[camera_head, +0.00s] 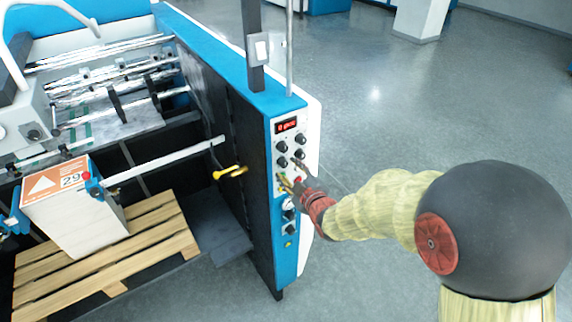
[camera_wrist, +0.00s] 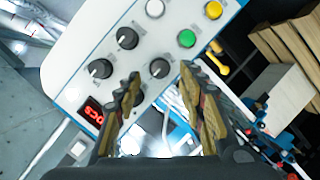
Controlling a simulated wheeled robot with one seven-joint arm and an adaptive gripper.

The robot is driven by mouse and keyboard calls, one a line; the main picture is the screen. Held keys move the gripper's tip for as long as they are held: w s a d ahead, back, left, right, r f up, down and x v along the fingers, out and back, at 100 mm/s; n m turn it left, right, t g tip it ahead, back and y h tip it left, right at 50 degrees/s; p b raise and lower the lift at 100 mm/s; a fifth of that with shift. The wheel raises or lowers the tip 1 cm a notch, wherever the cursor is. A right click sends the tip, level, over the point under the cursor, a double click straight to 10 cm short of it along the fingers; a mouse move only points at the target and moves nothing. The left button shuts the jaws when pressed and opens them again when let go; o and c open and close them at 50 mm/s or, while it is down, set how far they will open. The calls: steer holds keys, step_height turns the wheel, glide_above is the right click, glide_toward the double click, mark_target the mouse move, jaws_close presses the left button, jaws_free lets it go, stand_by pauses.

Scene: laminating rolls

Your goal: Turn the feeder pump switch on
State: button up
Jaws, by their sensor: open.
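The control panel (camera_head: 284,255) is on the blue-and-white end of the machine. It carries black knobs, coloured buttons and a red display (camera_head: 287,126). No label is readable, so I cannot tell which control is the feeder pump switch. My gripper (camera_head: 293,173) is in front of the panel's middle and hides part of it. In the wrist view my gripper (camera_wrist: 161,73) is open and empty, its fingers spread around a black knob (camera_wrist: 159,68); contact cannot be told. Two more knobs (camera_wrist: 127,38) (camera_wrist: 100,69) are at left. A green button (camera_wrist: 187,38) and a yellow button (camera_wrist: 214,10) are above right.
A yellow handle (camera_head: 231,172) sticks out left of the panel. A wooden pallet (camera_head: 160,225) with a stack of sheets (camera_head: 75,225) stands at lower left. A dark post (camera_head: 252,30) with a white switch box (camera_head: 258,48) rises above. The floor at right is open.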

mark_target(284, 165)
steer(key=shift+x, duration=1.8)
steer(key=c, duration=0.3)
jaws_close()
